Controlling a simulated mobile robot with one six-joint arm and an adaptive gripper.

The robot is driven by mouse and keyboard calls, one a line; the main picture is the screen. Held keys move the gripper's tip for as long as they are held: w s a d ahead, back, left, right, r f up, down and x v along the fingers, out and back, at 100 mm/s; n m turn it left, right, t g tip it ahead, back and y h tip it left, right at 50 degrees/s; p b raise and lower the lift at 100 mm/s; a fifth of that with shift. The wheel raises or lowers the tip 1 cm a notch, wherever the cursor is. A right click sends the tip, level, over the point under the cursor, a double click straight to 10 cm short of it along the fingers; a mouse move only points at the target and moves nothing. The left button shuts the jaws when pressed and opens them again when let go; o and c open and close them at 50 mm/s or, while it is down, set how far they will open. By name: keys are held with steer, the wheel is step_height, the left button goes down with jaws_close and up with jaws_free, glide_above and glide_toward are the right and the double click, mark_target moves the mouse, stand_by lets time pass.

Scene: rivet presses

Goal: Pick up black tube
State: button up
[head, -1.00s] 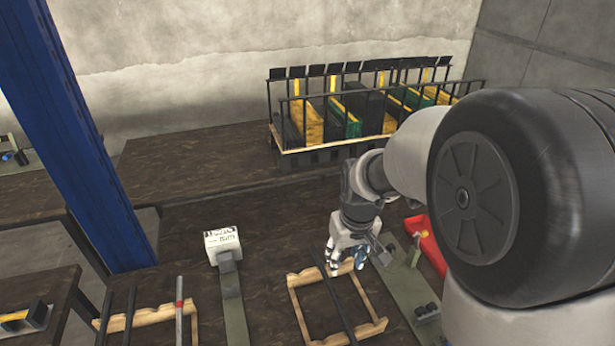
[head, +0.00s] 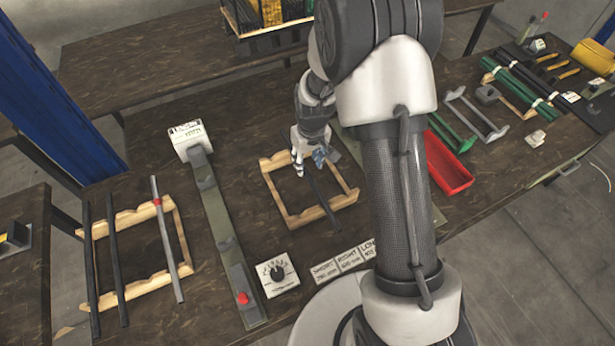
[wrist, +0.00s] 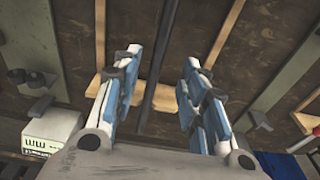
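A black tube (head: 326,205) lies across the wooden rack (head: 341,201) in the middle of the bench. Two more black tubes (head: 117,262) and a grey tube with a red band (head: 168,245) lie on the left rack (head: 140,281).
A green press fixture (head: 219,220) with a white labelled box (head: 186,136) stands left of the middle rack. A dial box (head: 277,274) and label cards (head: 343,260) lie in front. A red tray (head: 448,166) is to the right, partly behind my arm.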

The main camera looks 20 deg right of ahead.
mark_target(308, 173)
steer(key=f+b, duration=0.1)
steer(key=f, duration=0.2)
steer(key=f+b, duration=0.1)
steer(key=f, duration=0.1)
steer(key=shift+w+f, duration=0.2)
steer(key=shift+f, duration=0.2)
steer(key=shift+r, duration=0.1)
steer(key=shift+c, duration=0.4)
jaws_close()
